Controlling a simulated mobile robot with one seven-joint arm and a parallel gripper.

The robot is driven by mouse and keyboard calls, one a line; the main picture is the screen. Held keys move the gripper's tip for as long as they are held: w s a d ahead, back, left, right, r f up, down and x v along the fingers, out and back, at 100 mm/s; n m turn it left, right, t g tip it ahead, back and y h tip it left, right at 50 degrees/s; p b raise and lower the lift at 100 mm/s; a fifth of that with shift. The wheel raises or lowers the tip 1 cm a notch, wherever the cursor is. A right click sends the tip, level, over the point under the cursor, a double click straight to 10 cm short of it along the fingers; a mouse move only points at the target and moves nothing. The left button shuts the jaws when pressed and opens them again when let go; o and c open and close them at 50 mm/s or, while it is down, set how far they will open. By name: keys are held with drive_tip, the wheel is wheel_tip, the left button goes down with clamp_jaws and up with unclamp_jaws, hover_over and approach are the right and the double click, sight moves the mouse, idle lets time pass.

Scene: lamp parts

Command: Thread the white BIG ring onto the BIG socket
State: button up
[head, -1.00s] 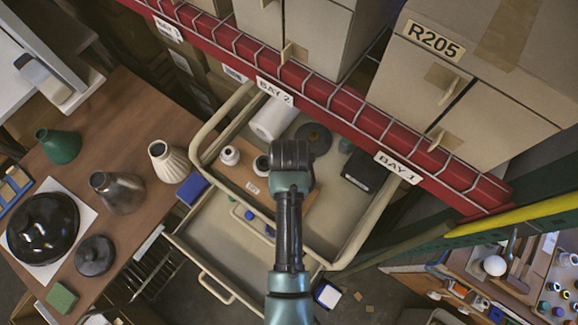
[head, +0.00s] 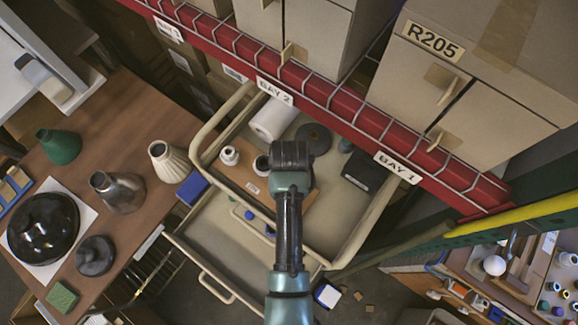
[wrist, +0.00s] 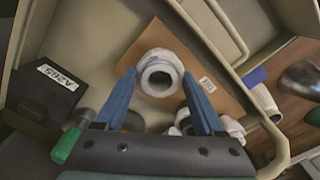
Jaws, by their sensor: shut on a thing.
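My gripper (wrist: 160,73) has its two blue fingers on either side of a white ring-shaped piece (wrist: 158,77), which I take for the white BIG ring, and is shut on it. Its round opening faces the wrist camera. More white material shows just behind the piece; I cannot tell whether this is the BIG socket or whether the ring is around it. Another white socket-like part (head: 229,155) stands farther left.
The parts are on a brown board (head: 240,176) in a cream railed cart (head: 349,245). A white roll (head: 272,117), dark disc (head: 314,139) and black box (head: 363,171) are close by. A red shelf beam (head: 330,105) runs behind.

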drive_tip(key=shift+s+f, duration=0.2)
drive_tip(key=shift+f, duration=0.1)
drive_tip(key=m+p, duration=0.1)
drive_tip(key=m, duration=0.3)
drive_tip(key=shift+r+p, duration=0.1)
drive_tip(key=shift+p, duration=0.2)
drive_tip(key=m, duration=0.3)
drive_tip(key=shift+f, duration=0.2)
drive_tip(key=shift+m, duration=0.3)
drive_tip(key=m, duration=0.4)
drive_tip(key=shift+m, duration=1.1)
